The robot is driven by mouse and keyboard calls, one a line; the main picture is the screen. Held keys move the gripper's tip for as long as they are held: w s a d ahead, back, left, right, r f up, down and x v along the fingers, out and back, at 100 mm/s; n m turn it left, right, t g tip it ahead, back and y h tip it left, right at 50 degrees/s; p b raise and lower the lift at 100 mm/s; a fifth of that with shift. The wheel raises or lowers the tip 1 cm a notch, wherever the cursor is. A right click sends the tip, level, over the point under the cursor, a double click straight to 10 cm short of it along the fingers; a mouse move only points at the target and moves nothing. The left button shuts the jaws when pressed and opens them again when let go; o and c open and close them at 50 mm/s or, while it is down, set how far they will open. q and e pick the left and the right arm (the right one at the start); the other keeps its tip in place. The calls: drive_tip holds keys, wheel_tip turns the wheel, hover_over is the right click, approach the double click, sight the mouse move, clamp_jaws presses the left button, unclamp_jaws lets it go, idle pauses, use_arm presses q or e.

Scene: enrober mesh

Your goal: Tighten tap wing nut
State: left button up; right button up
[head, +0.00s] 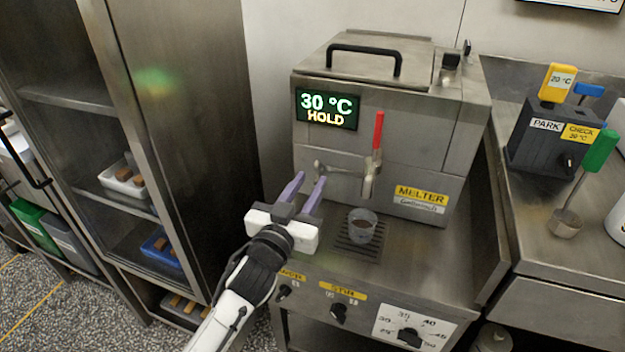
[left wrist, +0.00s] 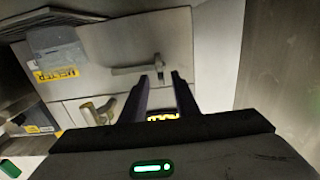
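The melter (head: 440,140) is a steel box whose display reads 30 °C HOLD. Its tap (head: 368,176) has an upright red lever (head: 378,132). A steel stem runs left from the tap to a small wing nut (head: 320,168). My left gripper (head: 311,176) has its two purple fingers apart and empty, pointing at the melter front just left of and below the nut. In the left wrist view, what looks like the nut (left wrist: 158,67) shows just beyond the gap between the fingertips (left wrist: 160,76); I see no clear contact. My right gripper is out of view.
Knobs (head: 339,313) line the front panel. A steel cabinet (head: 190,110) stands at left. At right, a bench holds a dark park block (head: 540,140) and a green-handled ladle (head: 600,150).

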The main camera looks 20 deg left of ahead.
sight(318, 171)
use_arm(q)
drive_tip(key=shift+w, duration=1.3)
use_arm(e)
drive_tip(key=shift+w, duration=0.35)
use_arm(q)
clamp_jaws()
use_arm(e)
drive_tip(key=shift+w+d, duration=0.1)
